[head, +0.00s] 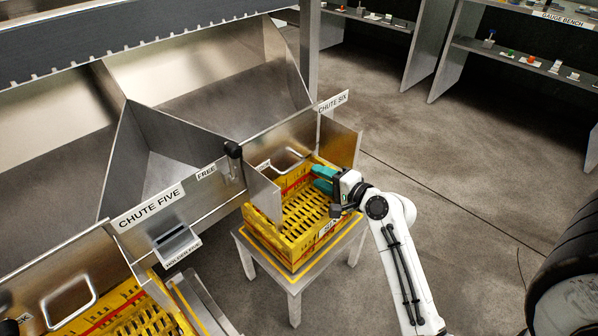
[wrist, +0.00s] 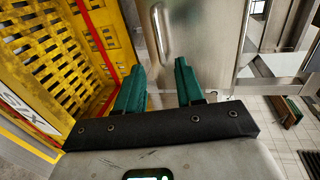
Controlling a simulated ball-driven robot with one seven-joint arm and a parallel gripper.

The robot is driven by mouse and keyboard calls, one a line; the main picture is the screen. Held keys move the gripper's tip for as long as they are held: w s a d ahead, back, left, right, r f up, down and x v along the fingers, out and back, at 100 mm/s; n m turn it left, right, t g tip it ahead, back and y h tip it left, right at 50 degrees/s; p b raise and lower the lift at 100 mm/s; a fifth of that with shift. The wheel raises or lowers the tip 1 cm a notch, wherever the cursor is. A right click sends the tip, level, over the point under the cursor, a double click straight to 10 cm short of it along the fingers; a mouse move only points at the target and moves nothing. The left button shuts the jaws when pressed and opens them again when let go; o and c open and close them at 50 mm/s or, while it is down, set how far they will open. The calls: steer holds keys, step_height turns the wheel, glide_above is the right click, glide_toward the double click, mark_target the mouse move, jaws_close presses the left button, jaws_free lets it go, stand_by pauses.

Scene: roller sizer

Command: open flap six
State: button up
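Flap six is a bare metal plate (head: 262,152) below the CHUTE SIX sign (head: 333,101), between two metal side cheeks. Its pale loop handle (head: 283,160) stands out from its face. In the wrist view the plate (wrist: 205,35) fills the upper middle, and one rounded bar of the handle (wrist: 160,32) shows ahead, roughly between my fingers' lines. My gripper (head: 318,179), with teal fingers, is in front of the flap, to the right of the handle. The wrist view shows my gripper (wrist: 158,85) open and empty, with the handle beyond its fingertips.
A yellow crate (head: 290,243) sits on a metal stand (head: 294,300) under chute six; its wall is close to my gripper's left in the wrist view. Chute five (head: 150,207) with another flap is at left. Open floor (head: 440,180) lies to the right.

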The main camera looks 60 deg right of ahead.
mark_target(290, 152)
steer(key=b+x, duration=0.2)
steer(key=x, duration=0.6)
steer(key=shift+w, duration=0.35)
steer(key=shift+f, duration=0.1)
steer(key=shift+c, duration=0.2)
jaws_close()
